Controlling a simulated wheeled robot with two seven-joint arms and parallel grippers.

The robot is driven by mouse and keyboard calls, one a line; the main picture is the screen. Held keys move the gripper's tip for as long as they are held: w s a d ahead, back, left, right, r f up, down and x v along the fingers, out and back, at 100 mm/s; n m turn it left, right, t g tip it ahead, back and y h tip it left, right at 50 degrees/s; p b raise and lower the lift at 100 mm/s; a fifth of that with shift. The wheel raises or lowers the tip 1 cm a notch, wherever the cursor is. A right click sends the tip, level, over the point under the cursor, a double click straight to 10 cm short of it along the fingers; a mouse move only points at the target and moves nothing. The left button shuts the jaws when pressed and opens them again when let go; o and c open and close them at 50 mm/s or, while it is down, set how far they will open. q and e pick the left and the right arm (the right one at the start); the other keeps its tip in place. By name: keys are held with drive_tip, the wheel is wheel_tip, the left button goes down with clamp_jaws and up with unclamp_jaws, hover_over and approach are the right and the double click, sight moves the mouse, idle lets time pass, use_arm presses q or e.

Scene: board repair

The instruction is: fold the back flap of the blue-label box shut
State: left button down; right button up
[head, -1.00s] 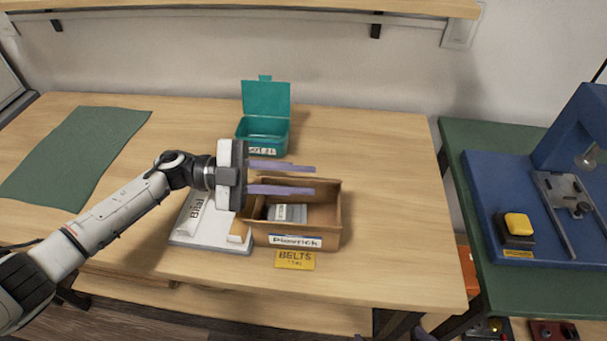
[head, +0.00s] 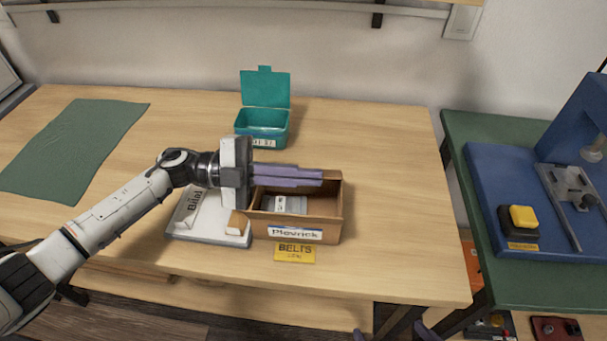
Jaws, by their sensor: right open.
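The blue-label box (head: 331,208) is an open brown cardboard box on the wooden table. Its front wall bears a white label with blue edges (head: 294,233). A grey and white item (head: 284,205) lies inside. My left gripper (head: 321,176) reaches in from the left, its two purple fingers close together along the box's back edge. They hide most of the back flap, and I cannot tell whether they touch it.
A teal box (head: 262,118) with a raised lid stands behind. A white board-like object (head: 208,235) lies beside the box, left of it. A yellow BELTS tag (head: 295,252) lies in front. A green cloth (head: 75,147) is at left. The table's right part is clear.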

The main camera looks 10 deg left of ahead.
use_arm(q)
drive_tip(key=shift+s+f, duration=0.1)
drive_tip(key=shift+f, duration=0.1)
drive_tip(key=shift+m, duration=0.3)
drive_tip(key=c, duration=2)
unclamp_jaws()
